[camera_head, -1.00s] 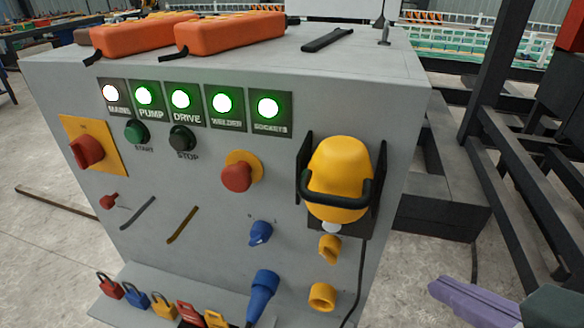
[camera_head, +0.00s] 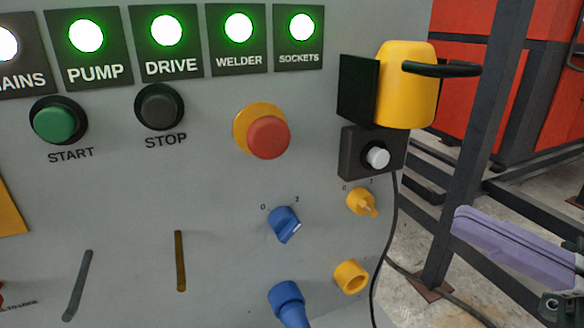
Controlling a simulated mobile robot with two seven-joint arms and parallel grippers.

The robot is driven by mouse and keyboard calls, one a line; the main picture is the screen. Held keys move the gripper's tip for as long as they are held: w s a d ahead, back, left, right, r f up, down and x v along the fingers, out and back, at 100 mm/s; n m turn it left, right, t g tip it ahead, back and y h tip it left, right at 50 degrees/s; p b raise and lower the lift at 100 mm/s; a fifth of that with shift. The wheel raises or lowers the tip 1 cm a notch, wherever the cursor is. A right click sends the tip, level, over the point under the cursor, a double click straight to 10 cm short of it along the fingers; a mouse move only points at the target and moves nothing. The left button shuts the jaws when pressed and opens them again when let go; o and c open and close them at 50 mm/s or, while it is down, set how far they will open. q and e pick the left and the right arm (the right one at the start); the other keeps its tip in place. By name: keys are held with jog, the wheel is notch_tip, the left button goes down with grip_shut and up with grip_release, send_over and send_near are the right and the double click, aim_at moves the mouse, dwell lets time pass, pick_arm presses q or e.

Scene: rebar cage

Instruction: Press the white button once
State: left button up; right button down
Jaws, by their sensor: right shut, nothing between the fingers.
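The white button (camera_head: 377,157) is a small round cap on a black box (camera_head: 353,152) at the right side of the grey panel. It sits just below the yellow housing (camera_head: 408,84) with its black handle. My right gripper (camera_head: 462,222) comes in from the right edge with its purple fingers closed and empty. In the picture it is to the right of the button and lower, apart from it. My left gripper is not in view.
A red mushroom button (camera_head: 268,137), a green start button (camera_head: 54,121) and a black stop button (camera_head: 160,107) are on the panel (camera_head: 120,210). A black cable (camera_head: 394,225) hangs down. Dark steel posts (camera_head: 475,130) stand at right.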

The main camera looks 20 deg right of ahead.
aim_at(381, 160)
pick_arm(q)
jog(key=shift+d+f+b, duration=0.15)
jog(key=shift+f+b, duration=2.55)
pick_arm(e)
jog(key=w, duration=0.9)
jog(key=shift+a, duration=0.25)
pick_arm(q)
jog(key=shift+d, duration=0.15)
pick_arm(e)
jog(key=shift+s, duration=0.1)
pick_arm(q)
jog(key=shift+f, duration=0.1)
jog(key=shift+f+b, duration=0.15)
jog(key=shift+b, duration=0.15)
pick_arm(e)
jog(key=shift+w, duration=0.45)
